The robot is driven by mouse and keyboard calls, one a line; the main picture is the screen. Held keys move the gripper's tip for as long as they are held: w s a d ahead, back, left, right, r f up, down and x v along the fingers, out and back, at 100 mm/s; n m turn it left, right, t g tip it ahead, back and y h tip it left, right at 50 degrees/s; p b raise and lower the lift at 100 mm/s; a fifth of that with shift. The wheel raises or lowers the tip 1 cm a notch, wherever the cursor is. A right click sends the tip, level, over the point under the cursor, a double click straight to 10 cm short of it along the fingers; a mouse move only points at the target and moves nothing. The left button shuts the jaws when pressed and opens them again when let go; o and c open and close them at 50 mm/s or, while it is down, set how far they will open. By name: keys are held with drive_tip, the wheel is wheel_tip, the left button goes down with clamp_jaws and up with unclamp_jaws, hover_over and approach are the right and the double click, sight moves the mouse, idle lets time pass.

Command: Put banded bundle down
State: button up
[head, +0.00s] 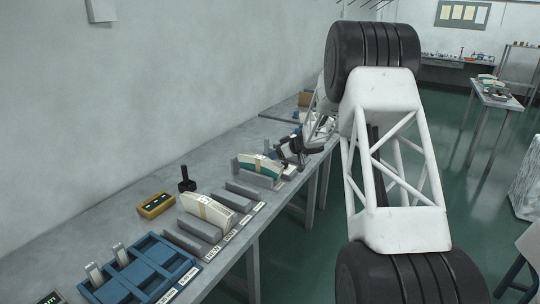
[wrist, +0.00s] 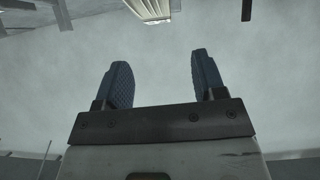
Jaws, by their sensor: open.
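My gripper (wrist: 163,80) is open, and nothing is between its two dark ribbed fingers in the wrist view. In the head view my gripper (head: 284,160) is small, at the far part of the bench beside a green and cream bundle (head: 258,165) standing in a grey holder. A cream bundle with a tan band (head: 207,209) stands in a nearer grey holder. In the wrist view a pale, striped object (wrist: 152,9) shows at the top edge, beyond the fingertips; it looks like part of a bundle. I cannot tell which bundle it is.
The grey bench (head: 105,225) runs along the wall. A blue rack (head: 140,272) with upright metal pieces stands at the near end. A yellow box (head: 156,205) and a black upright tool (head: 187,180) stand behind the holders. A low grey holder (head: 233,199) between the bundles looks empty.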

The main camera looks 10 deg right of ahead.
drive_tip(key=shift+v, duration=1.6)
drive_tip(key=s+a+r+m+t+h, duration=0.1)
drive_tip(key=s+r+m+t+h, duration=0.15)
drive_tip(key=r, duration=0.45)
drive_tip(key=s+a+r+m+t+h, duration=0.1)
drive_tip(key=s+r+h, duration=0.25)
drive_tip(key=r, duration=0.25)
drive_tip(key=s+r+m+h, duration=0.2)
drive_tip(key=s+r, duration=0.2)
drive_tip(key=s, duration=0.3)
drive_tip(key=s+r+m+h, duration=0.15)
drive_tip(key=s+r, duration=0.25)
drive_tip(key=s, duration=0.4)
drive_tip(key=s+a+f+m+g, duration=0.1)
drive_tip(key=s+a+f+g, duration=0.1)
drive_tip(key=s, duration=1.3)
drive_tip(key=s+a+f+g, duration=0.2)
drive_tip(key=s+a+g, duration=0.2)
drive_tip(key=s, duration=1.2)
drive_tip(key=s+a+f+m+g+y, duration=0.1)
drive_tip(key=s+a+f+g, duration=0.2)
drive_tip(key=s, duration=1.2)
drive_tip(key=a, duration=0.3)
drive_tip(key=shift+s+m, duration=0.3)
drive_tip(key=shift+w+g, duration=0.1)
drive_tip(key=shift+g, duration=0.15)
